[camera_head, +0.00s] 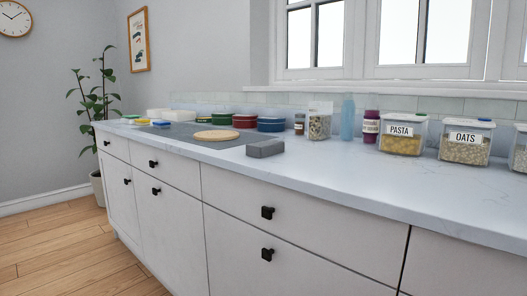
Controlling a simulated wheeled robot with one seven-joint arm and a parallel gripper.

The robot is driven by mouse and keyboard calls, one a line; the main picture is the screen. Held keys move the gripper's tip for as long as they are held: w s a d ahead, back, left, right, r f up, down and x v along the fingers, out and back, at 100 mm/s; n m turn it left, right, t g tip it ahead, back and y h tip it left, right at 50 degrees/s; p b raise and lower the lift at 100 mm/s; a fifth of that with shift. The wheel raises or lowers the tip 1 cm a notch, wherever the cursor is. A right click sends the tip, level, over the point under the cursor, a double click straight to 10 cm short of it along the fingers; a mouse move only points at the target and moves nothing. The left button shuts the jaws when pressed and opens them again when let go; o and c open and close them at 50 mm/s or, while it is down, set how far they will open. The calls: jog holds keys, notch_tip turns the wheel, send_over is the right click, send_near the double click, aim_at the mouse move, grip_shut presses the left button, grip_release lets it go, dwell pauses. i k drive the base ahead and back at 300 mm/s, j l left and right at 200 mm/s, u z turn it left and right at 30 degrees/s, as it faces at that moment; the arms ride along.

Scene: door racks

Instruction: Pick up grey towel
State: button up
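A small folded grey block that looks like the grey towel (265,148) lies on the white countertop (330,172), close to its front edge. It is to the right of a round wooden board (216,135) and apart from it. A larger flat grey mat or cloth (178,132) lies under and around the board. My gripper is not in view, so its state and its distance from the towel do not show.
Behind the towel stand green, red and blue round containers (271,124), small jars and a blue bottle (347,118). Clear bins of pasta (402,143) and oats (465,152) stand at right. Counter right of the towel is clear. Drawers with black knobs (267,212) are below.

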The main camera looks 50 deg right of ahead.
aim_at(262, 149)
jog(key=z, duration=1.6)
jog(key=j+z, duration=0.2)
